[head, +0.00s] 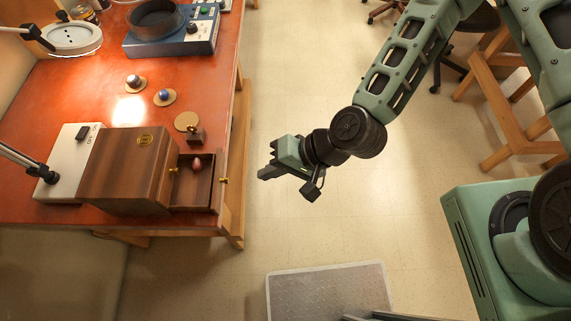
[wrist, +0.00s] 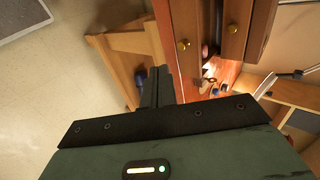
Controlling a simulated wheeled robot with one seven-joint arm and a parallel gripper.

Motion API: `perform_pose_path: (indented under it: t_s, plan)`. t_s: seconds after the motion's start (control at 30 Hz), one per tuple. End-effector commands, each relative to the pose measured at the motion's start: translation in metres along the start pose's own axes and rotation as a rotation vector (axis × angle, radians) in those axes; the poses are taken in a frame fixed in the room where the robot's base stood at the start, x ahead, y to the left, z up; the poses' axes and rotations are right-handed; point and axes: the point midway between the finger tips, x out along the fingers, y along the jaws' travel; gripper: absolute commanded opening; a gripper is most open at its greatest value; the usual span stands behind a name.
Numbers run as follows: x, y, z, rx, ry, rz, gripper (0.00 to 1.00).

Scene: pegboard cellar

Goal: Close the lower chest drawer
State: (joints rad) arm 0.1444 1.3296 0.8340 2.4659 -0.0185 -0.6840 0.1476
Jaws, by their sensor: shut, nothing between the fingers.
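The dark wooden chest (head: 125,168) stands on the red-topped table. Its lower drawer (head: 207,199) is pulled out to the right, with a brass knob (head: 224,180) on its front. A pinkish egg-shaped thing (head: 196,164) is in the open drawer. The upper drawer's knob (head: 174,170) sits close against the chest body. In the wrist view the open drawer front (wrist: 184,18) and the upper drawer front (wrist: 236,12) both show. My gripper (head: 265,175) is shut and empty, to the right of the drawer front, apart from it, with its fingers pointing toward the chest.
Beside the chest are a white box (head: 68,150), a small dark block (head: 195,136) and small balls on round discs. A blue device (head: 172,35) stands farther back. A grey crate or platform (head: 330,290) is on the floor. The floor around my gripper is clear.

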Motion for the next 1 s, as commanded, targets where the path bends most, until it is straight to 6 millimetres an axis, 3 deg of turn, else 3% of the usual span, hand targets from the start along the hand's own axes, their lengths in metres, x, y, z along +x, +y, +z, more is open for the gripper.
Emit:
perform_pose_path:
  t_s: [0.17,0.4,0.87,1.0]
  plan:
    - [0.032,-0.003,0.002,0.001,-0.003,0.0,0.0]
    - [0.053,-0.025,0.001,-0.002,-0.001,0.0,0.0]
    - [0.061,-0.028,0.001,-0.001,0.0,0.001,0.0]
    - [0.071,-0.036,0.0,-0.005,0.0,0.0,0.0]
